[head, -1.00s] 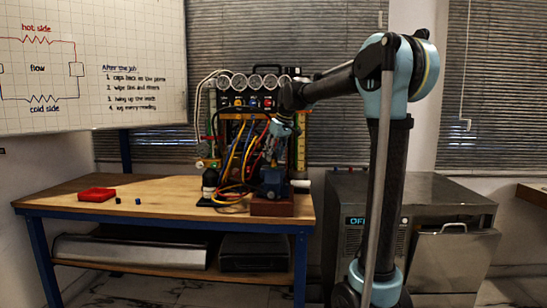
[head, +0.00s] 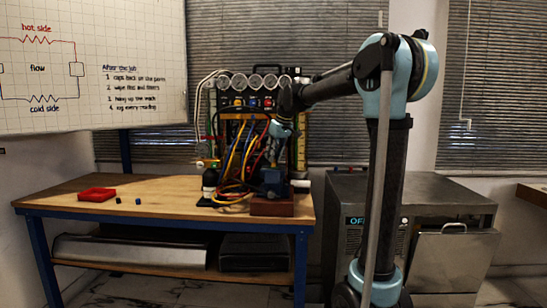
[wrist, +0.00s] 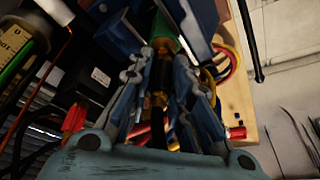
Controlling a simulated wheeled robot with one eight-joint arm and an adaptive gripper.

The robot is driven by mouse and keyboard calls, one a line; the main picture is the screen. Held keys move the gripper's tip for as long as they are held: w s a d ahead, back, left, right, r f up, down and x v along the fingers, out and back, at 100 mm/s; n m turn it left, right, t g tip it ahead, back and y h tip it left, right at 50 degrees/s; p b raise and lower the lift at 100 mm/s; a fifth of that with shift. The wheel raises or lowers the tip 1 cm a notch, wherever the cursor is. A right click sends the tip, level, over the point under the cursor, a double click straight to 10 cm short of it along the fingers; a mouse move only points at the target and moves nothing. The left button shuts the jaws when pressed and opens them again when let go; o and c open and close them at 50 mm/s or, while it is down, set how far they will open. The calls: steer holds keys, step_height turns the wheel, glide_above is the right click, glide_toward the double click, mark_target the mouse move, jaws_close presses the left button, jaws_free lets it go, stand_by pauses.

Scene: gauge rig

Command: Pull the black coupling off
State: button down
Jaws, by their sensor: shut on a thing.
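The black coupling (wrist: 159,75) shows in the wrist view as a dark cylinder with brass-coloured parts near its ends. A green part (wrist: 163,28) lies in line with its far end; I cannot tell whether the two are joined. My gripper (wrist: 164,62) is shut on the coupling, with one blue-grey finger along each side. In the head view my gripper (head: 278,135) points down in front of the gauge rig (head: 212,108), among its hoses. The coupling is too small and hidden to make out there.
Yellow, red and black hoses (head: 235,160) hang close on the left of my gripper. A blue vise-like block on a reddish base (head: 272,207) stands just below.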

steer(key=shift+r, duration=0.15)
steer(key=shift+r, duration=2.4)
